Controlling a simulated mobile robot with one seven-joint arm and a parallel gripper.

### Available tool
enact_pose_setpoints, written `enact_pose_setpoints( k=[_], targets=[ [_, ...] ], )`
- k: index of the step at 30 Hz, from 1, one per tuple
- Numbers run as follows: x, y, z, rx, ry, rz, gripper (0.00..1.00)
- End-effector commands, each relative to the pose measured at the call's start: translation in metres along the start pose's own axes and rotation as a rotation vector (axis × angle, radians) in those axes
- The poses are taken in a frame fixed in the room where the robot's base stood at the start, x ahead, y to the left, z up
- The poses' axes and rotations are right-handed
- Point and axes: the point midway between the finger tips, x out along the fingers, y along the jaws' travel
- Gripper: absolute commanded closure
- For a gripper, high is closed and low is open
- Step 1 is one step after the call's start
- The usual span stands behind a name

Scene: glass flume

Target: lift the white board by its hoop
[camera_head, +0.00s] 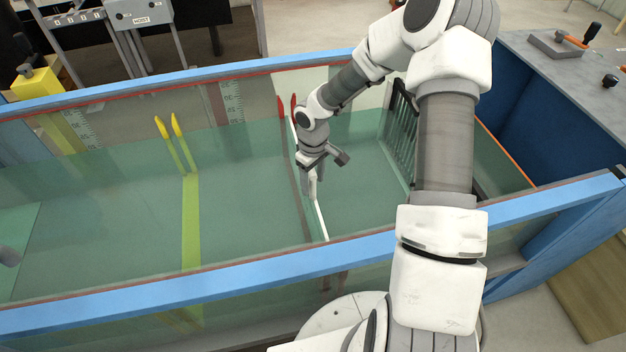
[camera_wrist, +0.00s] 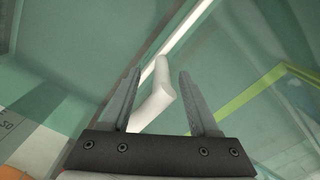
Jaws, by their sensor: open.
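The white board (camera_head: 322,222) stands across the flume below my gripper and shows as a thin white edge. In the wrist view its pale edge (camera_wrist: 190,27) runs to the upper right. Its white hoop (camera_wrist: 160,85) lies between my gripper's fingers, with a bend near the fingertips. My gripper (camera_head: 312,190) points down over the board and is open. In the wrist view the open fingers (camera_wrist: 159,74) stand on either side of the hoop, with gaps visible. The hoop's lower part is hidden behind the gripper body. In the head view the arm's end mostly hides the hoop.
A yellow board (camera_head: 191,225) crosses the flume to the left, with upright yellow tips (camera_head: 176,125). Red tips (camera_head: 293,104) stand behind my gripper. A dark grating (camera_head: 401,130) is to the right. Blue rails (camera_head: 150,285) edge the flume in front and behind.

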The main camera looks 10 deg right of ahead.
Motion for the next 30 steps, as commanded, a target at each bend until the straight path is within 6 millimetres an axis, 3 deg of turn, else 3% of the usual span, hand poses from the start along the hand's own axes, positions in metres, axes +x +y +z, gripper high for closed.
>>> enact_pose_setpoints(
  k=[8, 18, 30],
  targets=[
    [0.0013, 0.0000, 0.0000, 0.000, 0.000, 0.000, 0.39],
    [0.0010, -0.0001, 0.0000, 0.000, 0.000, 0.000, 1.00],
    [0.0008, -0.0002, 0.0000, -0.002, 0.000, 0.000, 1.00]
  ],
)
